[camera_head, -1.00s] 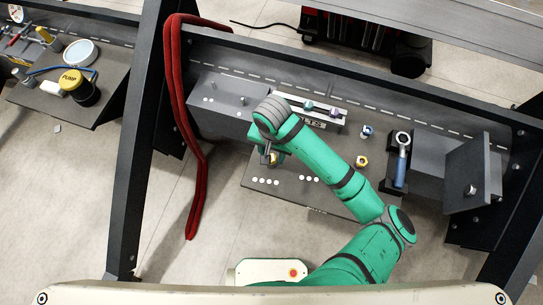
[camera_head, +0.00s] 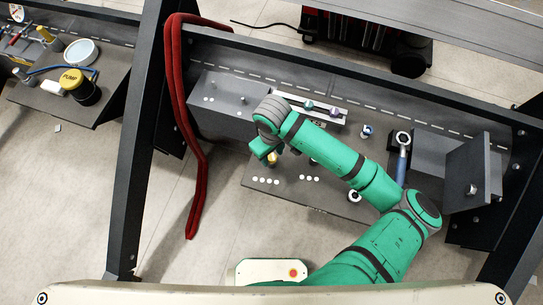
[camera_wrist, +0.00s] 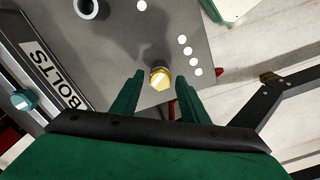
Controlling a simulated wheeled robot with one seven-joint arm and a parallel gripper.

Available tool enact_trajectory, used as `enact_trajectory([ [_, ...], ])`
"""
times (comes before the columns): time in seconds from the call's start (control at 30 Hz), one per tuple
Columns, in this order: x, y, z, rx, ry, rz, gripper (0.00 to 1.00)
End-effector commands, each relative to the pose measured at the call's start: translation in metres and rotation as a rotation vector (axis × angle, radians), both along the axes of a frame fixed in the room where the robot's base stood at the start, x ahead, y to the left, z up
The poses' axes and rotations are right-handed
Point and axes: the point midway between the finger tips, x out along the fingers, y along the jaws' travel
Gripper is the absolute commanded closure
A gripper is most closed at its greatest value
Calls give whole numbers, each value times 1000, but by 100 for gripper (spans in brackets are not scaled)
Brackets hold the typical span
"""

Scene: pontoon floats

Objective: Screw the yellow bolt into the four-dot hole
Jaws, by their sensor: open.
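The yellow bolt (camera_wrist: 161,78) stands upright in the panel (camera_wrist: 112,38), head towards me, beside the row of four white dots (camera_wrist: 190,56). How deep it sits is hard to tell. My gripper (camera_wrist: 160,84) is open, with one green finger on each side of the bolt head in the picture. I see no clear contact. The four-dot hole itself is hidden under the bolt.
A bolt rack marked BOLTS (camera_wrist: 50,62) lies along the back, holding a teal bolt (camera_wrist: 25,101) and a purple one (camera_head: 335,112). A red hose (camera_head: 190,200) hangs left.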

Motion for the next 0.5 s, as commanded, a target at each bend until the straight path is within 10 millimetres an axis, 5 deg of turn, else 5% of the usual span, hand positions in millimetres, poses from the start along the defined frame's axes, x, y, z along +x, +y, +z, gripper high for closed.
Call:
enact_trajectory([
  [0.17,0,-1,0,-1,0,83,59],
  [0.5,0,-1,0,-3,0,516,59],
])
